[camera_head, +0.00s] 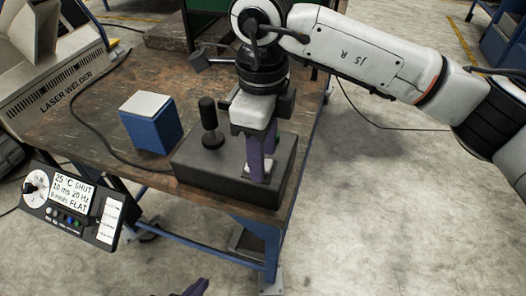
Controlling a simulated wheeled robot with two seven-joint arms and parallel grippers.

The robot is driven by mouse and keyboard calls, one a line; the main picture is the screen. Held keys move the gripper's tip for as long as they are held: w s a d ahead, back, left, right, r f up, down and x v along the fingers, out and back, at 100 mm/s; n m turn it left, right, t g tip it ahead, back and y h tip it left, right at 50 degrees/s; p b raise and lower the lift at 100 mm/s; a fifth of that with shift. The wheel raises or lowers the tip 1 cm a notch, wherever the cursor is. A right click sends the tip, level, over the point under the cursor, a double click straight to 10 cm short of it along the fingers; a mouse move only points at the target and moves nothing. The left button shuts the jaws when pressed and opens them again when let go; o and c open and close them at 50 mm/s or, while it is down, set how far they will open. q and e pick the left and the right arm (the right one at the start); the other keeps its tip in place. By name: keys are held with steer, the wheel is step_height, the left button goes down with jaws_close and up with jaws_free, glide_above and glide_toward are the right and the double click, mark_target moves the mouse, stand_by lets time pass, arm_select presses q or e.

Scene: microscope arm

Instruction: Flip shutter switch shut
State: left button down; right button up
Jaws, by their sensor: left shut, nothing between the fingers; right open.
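The control panel (75,207) hangs at the left front of the bench, with a dial (36,188), a lit display (72,193) and a row of small coloured controls (65,217). The display's top line reads "25 °C SHUT". I cannot make out which small control is the shutter switch or how it is set. My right gripper (262,172) points down, open, with its purple fingers at a white patch on the dark box; I cannot tell if they touch it. My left gripper (196,288) shows only as purple tips at the bottom edge, shut and empty, apart from the panel.
The dark box (215,168) on the bench corner carries an upright black joystick (210,125). A blue block with a white top (151,123) stands beside it. The laser welder (60,75) is at the back left. Open floor (400,220) lies to the right.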

step_height(320, 180, up, 10)
stand_by(0.4)
